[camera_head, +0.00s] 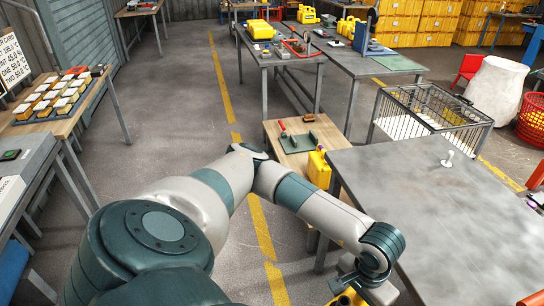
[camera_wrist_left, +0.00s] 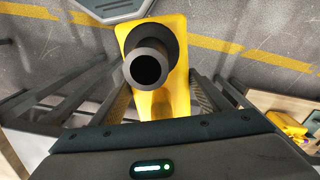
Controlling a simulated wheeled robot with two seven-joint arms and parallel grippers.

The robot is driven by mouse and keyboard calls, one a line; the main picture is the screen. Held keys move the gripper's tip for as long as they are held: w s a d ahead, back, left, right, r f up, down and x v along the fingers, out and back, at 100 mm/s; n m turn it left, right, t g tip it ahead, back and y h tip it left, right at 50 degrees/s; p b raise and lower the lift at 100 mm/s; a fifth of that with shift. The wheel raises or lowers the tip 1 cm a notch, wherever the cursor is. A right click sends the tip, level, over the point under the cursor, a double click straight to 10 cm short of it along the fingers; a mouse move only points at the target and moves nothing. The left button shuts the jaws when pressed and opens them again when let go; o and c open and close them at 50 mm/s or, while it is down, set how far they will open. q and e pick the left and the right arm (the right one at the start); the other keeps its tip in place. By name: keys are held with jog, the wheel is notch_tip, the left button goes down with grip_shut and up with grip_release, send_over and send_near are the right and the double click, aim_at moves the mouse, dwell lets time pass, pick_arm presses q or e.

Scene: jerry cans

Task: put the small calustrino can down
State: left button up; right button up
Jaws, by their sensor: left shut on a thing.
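My left gripper (camera_head: 352,286) is at the bottom of the head view, left of the grey table's near edge. It is shut on a small yellow can (camera_head: 345,298), of which only a bit shows at the frame's bottom edge. In the left wrist view the gripper's fingers (camera_wrist_left: 158,95) stand on both sides of the yellow can (camera_wrist_left: 180,65). Its round black neck or opening faces the camera. The floor shows past the can, so it appears held in the air. Any label is hidden. My right gripper is not in view.
A grey table (camera_head: 420,200) fills the right, mostly bare, with a small white object (camera_head: 448,160). A wire crate (camera_head: 430,115) stands behind. Floor at left is clear.

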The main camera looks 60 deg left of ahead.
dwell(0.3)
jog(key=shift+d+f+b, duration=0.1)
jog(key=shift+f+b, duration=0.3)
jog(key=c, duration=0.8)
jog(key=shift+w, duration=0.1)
